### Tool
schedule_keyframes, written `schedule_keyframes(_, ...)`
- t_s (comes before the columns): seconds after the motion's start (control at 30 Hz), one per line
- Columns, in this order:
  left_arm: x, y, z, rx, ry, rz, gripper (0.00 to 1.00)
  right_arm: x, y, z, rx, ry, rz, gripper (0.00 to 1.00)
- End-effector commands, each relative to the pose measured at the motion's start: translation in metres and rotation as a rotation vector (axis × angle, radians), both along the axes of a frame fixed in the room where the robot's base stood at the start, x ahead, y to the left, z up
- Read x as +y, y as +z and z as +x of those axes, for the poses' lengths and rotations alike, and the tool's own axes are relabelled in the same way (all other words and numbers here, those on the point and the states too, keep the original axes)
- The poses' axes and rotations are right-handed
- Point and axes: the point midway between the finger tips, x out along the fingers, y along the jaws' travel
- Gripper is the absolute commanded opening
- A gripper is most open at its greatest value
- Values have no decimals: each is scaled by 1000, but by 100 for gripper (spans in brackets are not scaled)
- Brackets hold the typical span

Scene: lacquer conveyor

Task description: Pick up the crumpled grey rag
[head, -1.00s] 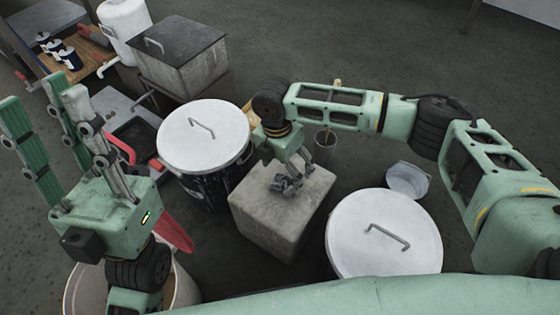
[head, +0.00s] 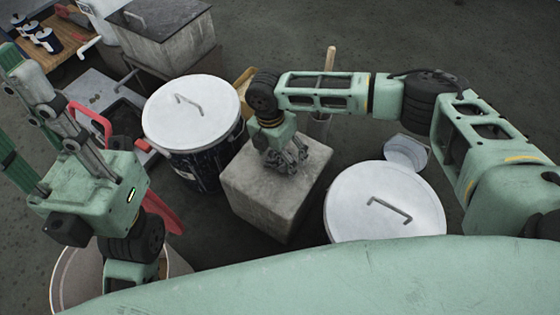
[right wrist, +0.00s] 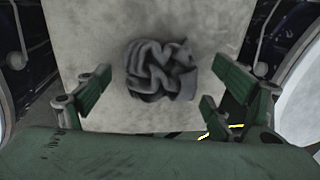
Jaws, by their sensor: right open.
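The crumpled grey rag (right wrist: 161,71) lies on the flat top of a pale grey concrete block (head: 258,194), seen in the right wrist view near the middle of that top. My right gripper (right wrist: 155,92) is open and empty, its green fingers apart on either side below the rag in the picture. In the head view my right gripper (head: 286,157) is low over the block and mostly hides the rag. I cannot tell whether it touches. My left gripper (head: 32,112) is raised at the left, its fingers spread and empty.
A dark drum with a white lid (head: 190,112) stands left of the block. Another white lid (head: 385,205) is close at its right. A small pale container (head: 406,153) and an upright wooden handle (head: 330,60) are behind. A lidded grey tank (head: 165,45) stands farther back.

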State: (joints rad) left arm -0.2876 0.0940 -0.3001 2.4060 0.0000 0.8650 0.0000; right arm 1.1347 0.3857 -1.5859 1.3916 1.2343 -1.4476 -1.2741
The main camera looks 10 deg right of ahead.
Motion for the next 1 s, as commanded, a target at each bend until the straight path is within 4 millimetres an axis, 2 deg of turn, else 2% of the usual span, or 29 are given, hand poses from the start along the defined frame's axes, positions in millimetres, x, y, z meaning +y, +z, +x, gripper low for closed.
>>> schedule_keyframes(0.07, 0, 0, 0, 0, 0, 0, 25, 0, 1, 0, 0, 0, 0, 84)
schedule_keyframes(0.4, 0, 0, 0, 1, 0, 0, 25, 0, 1, 0, 0, 0, 0, 54)
schedule_keyframes(0.77, 0, 1, 0, 0, -1, 0, 25, 0, 3, 0, -1, 0, 1, 54)
schedule_keyframes(0.87, 0, 7, -1, -2, -1, -1, 25, 1, 13, 0, -1, 1, 2, 54)
schedule_keyframes(1.0, 1, 6, -2, 45, -1, -2, 25, 0, 41, 1, -2, 1, 2, 54)
